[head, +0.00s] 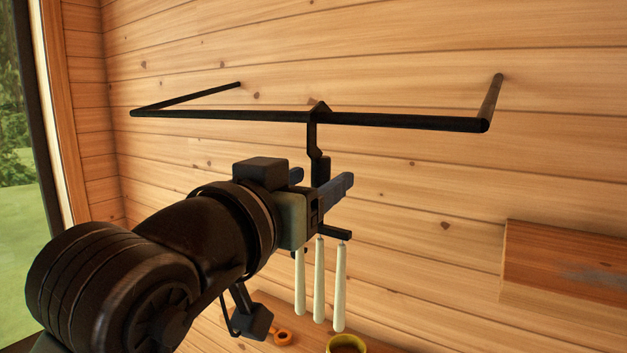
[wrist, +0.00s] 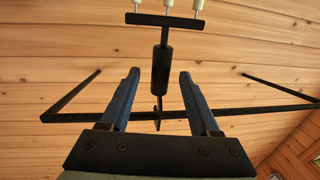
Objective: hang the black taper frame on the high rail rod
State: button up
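The black taper frame has a hook, a thick grip (head: 321,170) and a low crossbar (head: 336,234), with several pale tapers (head: 319,285) hanging below it. Its hook top (head: 318,106) sits over the front bar of the black high rail rod (head: 410,121). The frame hangs roughly upright. My gripper (head: 323,178) is at the grip, below the rod. In the wrist view my gripper (wrist: 160,76) is open, with a finger on each side of the grip (wrist: 162,67) and a visible gap at both sides. The rod (wrist: 256,111) crosses behind the fingers there.
The rod stands out from the plank wall (head: 420,45) on two side arms. A wooden shelf or box (head: 570,262) is on the wall at right. A yellow cup (head: 346,344) and an orange ringed item (head: 277,337) sit on a wooden surface below. A window is at left.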

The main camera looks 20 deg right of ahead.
jog(key=shift+s+a+f+b, duration=0.15)
jog(key=shift+s+a+b, duration=0.25)
jog(key=shift+b, duration=0.1)
jog(key=s+a+n+t+y+b, duration=0.8)
jog(key=s+a+t+y, duration=0.3)
jog(key=t, duration=0.3)
jog(key=shift+s+a+n+y+b, duration=0.35)
jog(key=shift+a+y+b, duration=0.25)
jog(key=shift+a+b, duration=0.25)
dwell(0.7)
